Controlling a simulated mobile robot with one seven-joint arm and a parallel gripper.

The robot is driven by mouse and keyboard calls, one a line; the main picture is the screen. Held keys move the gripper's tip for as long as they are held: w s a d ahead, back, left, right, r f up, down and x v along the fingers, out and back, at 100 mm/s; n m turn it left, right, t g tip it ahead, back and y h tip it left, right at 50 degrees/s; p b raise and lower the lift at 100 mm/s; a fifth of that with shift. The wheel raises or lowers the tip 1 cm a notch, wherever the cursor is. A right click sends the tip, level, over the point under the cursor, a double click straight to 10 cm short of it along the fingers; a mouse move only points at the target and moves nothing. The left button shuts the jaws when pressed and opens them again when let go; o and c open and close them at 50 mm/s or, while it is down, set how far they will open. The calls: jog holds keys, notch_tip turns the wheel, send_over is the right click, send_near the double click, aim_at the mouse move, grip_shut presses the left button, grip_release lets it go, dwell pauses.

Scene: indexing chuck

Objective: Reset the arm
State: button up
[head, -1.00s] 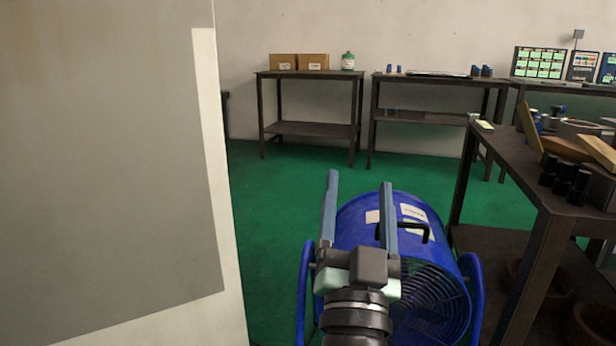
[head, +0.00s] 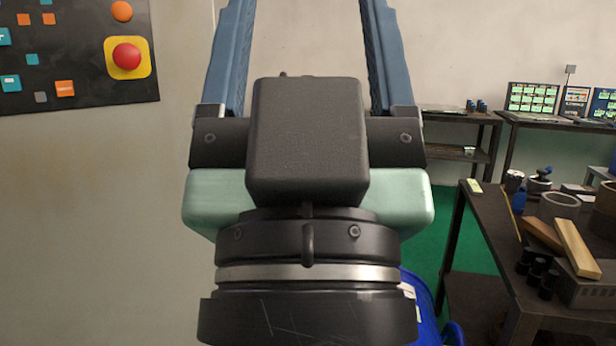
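My gripper (head: 308,30) is large and close in the middle of the head view, pointing up and away. Its two blue fingers stand wide apart, with only bare wall showing between them. The ends of the fingers run out of the top of the picture, so the tips are hidden. No held object shows in the visible part.
A control panel (head: 75,75) with a red button (head: 127,56) is at upper left. A dark workbench (head: 500,265) with wood blocks (head: 576,248) and black cylinders (head: 537,268) stands at right. Monitors (head: 532,99) are behind.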

notch_tip(320, 180, up, 22)
jog(key=p, duration=1.9)
jog(key=shift+p, duration=0.4)
